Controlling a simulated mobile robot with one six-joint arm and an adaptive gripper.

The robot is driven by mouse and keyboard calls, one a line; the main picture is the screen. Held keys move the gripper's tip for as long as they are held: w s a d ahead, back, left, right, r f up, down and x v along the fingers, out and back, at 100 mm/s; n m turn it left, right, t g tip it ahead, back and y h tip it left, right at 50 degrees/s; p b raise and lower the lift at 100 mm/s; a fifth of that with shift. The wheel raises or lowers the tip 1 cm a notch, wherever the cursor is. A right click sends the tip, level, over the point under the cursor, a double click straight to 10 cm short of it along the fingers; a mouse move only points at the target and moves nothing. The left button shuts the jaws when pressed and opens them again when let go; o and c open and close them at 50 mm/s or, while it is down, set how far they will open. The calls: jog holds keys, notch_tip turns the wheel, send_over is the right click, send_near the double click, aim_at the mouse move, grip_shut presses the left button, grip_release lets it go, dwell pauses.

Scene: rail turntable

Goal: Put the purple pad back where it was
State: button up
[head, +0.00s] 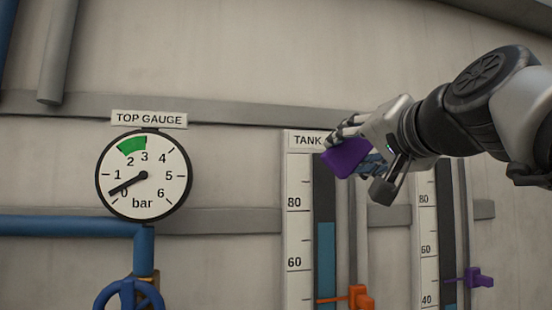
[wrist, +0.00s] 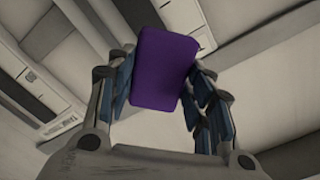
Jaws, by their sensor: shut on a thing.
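The purple pad (head: 346,160) is a flat, rounded block held in my gripper (head: 362,158), in front of the upper part of the left tank gauge. In the wrist view the purple pad (wrist: 163,68) sits between the two blue-padded fingers of my gripper (wrist: 160,88), which are shut on it. It is tilted in the picture. The pad and gripper hide part of the tank sign and of the gauge tube behind them. I cannot tell how far the pad is from the wall.
A round top gauge (head: 144,176) hangs at left, its needle near 0. A blue pipe (head: 60,226) and blue valve wheel (head: 128,295) are below. An orange pointer (head: 358,297) and a purple pointer (head: 478,278) sit on the tank scales. A grey rail (head: 240,112) crosses the wall.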

jog(key=shift+s, duration=0.25)
jog(key=shift+w, duration=0.1)
dwell(0.3)
